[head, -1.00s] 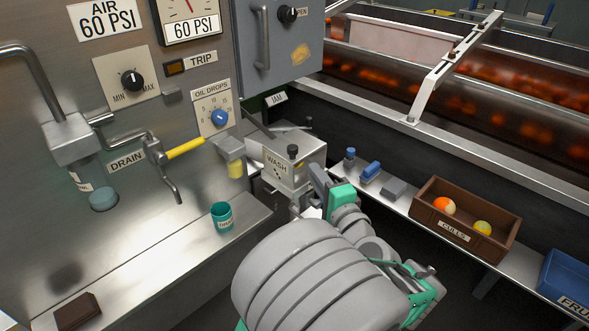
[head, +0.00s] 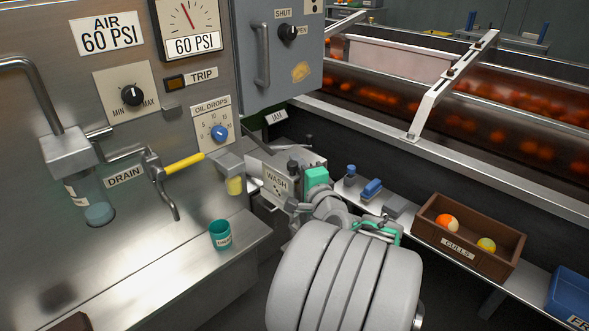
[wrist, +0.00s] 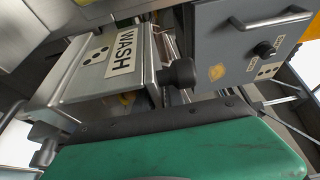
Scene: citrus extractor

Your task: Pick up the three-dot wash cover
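The wash cover (head: 270,177) is a metal box-like cover below the oil-drops dial, with a white WASH label bearing three dots. The label also shows in the wrist view (wrist: 105,55), with a black knob (wrist: 180,72) at the cover's right end. My gripper (head: 309,184) is at the cover's right side and hides part of it in the head view. Its green body fills the bottom of the wrist view, close to the knob. Its fingertips are hidden, so I cannot tell whether they are open or touch the cover.
A teal cup (head: 221,235) stands on the steel ledge to the left. A yellow-handled drain lever (head: 184,165) sticks out nearby. To the right are a blue-handled item (head: 371,189), a brown culls box (head: 470,237) with two fruits, and a blue bin (head: 570,298).

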